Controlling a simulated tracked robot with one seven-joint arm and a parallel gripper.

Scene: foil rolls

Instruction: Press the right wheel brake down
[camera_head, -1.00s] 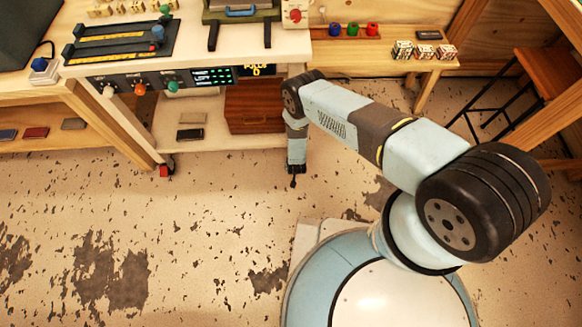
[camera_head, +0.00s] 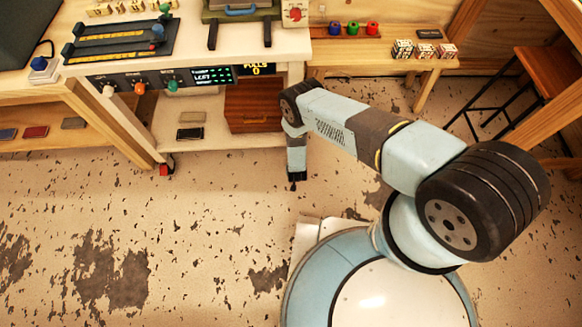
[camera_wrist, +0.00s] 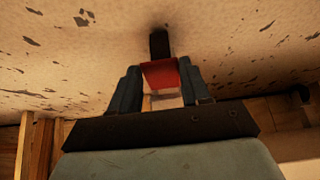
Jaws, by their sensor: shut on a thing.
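My gripper (camera_wrist: 159,88) is shut on a red brake lever (camera_wrist: 166,74) in the wrist view, one dark finger on each side of it. A black wheel (camera_wrist: 159,43) stands just beyond the lever. I cannot tell from this angle how far the lever is tilted. In the head view my gripper (camera_head: 297,177) points down near the floor at the bench's right front leg; the right brake is hidden there. The left caster with its own red brake (camera_head: 164,170) shows at the bench's left leg.
The white workbench (camera_head: 276,52) carries a control panel (camera_head: 171,78) with knobs and a display. Its lower shelf holds a brown wooden box (camera_head: 253,108). A side table (camera_head: 384,63) and a stool (camera_head: 550,72) stand to the right. The worn floor (camera_head: 200,230) in front is clear.

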